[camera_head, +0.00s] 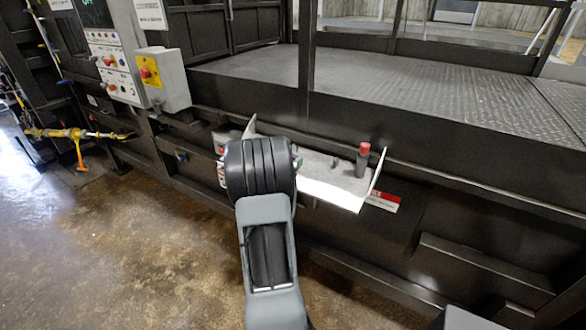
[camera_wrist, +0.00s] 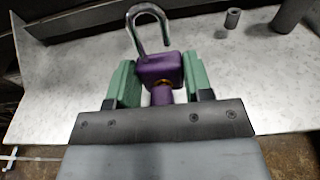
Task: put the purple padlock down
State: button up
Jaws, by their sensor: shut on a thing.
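The purple padlock (camera_wrist: 160,70) with an open-looking grey shackle (camera_wrist: 148,14) is between the green fingers of my gripper (camera_wrist: 158,82) in the wrist view. My gripper is shut on its body, with the shackle pointing away. The padlock appears over the pale shelf (camera_wrist: 60,85); I cannot tell whether it touches the surface. In the head view my arm hides the padlock and most of my gripper, which are at the left part of the shelf (camera_head: 325,188).
A dark cylinder with a red top (camera_head: 362,160) stands at the shelf's right end. A small grey cylinder (camera_wrist: 233,18) stands near it. The shelf has raised side edges. A grey control box with a red button (camera_head: 160,80) is at the left. The shelf's middle looks clear.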

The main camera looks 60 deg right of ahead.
jog(key=f, duration=0.3)
jog(key=shift+s+d+f, duration=0.15)
jog(key=shift+d, duration=0.1)
jog(key=shift+f, duration=0.2)
jog(key=shift+f, duration=0.2)
jog(key=o, duration=0.8)
jog(key=shift+o, duration=0.2)
jog(key=shift+r, duration=0.15)
